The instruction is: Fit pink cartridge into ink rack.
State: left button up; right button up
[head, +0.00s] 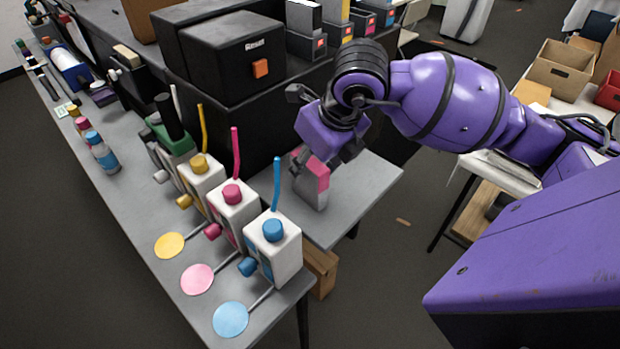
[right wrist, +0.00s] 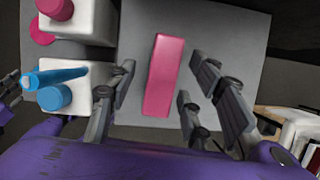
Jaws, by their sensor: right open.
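The pink cartridge (head: 312,183), a grey block with a pink top, stands upright on a grey side table (head: 366,190). My right gripper (head: 325,152) is over it, pointing down. In the right wrist view, the pink top (right wrist: 163,76) lies between the open fingers (right wrist: 163,92), with a gap on both sides. The ink rack (head: 320,42) is at the top of the head view, a row of dark bays with orange labels. Black and yellow cartridges show in it; the bays further right are small and hard to make out.
Ink bottles with yellow (head: 200,180), pink (head: 235,212) and blue (head: 276,252) caps and upright tubes stand left of the cartridge on the long bench (head: 135,215). A black printer housing (head: 232,55) rises behind.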

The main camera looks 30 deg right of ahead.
jog(key=shift+x, duration=0.9)
jog(key=shift+d, duration=0.1)
grip_shut()
jog(key=shift+r, duration=0.2)
